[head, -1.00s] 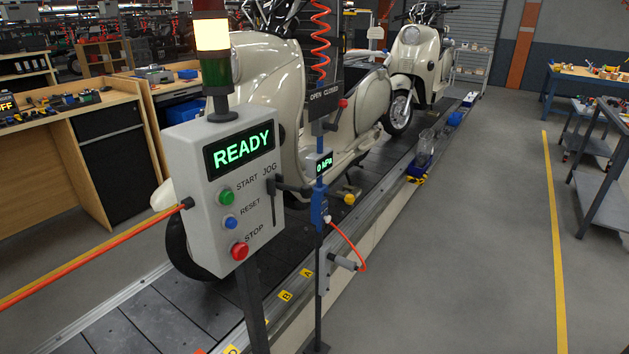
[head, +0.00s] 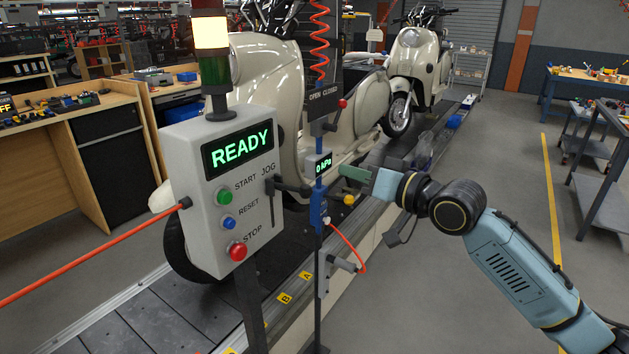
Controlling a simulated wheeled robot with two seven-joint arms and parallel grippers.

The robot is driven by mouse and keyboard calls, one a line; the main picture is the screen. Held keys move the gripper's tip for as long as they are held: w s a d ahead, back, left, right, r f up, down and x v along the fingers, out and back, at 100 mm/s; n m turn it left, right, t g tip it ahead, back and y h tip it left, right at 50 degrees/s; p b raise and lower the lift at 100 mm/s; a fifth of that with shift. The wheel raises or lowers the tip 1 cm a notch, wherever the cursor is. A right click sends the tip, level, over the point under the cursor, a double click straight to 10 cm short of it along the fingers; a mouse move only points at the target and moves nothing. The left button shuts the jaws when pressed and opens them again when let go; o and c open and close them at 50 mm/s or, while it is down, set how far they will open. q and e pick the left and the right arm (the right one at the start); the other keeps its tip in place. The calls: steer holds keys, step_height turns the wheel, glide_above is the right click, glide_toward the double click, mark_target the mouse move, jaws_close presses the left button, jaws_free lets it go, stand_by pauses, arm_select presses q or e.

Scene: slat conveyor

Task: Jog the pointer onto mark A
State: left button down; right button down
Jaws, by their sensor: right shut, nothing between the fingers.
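The grey control box (head: 222,190) stands at the left of centre, with a lit green READY display (head: 239,150). Its JOG lever (head: 292,189) has a black handle pointing right. Yellow mark A (head: 306,275) and yellow mark B (head: 284,298) lie along the near rail of the conveyor (head: 165,318). I cannot make out the pointer. My right gripper (head: 349,173) is shut and empty, just right of the kPa gauge post and right of the JOG lever, apart from the lever. My left gripper is not in view.
A thin post with a kPa gauge (head: 323,165) and a blue valve (head: 318,210) stands between my right gripper and the JOG lever. A red STOP button (head: 238,251) is low on the box. Cream scooters (head: 412,62) ride the conveyor.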

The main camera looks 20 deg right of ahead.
mark_target(290, 187)
steer(key=shift+w, duration=0.1)
steer(key=w+a+f, duration=0.4)
steer(key=w+a, duration=0.1)
steer(key=w, duration=0.1)
steer(key=shift+w+a, duration=0.25)
stand_by(0.5)
steer(key=shift+f, duration=0.1)
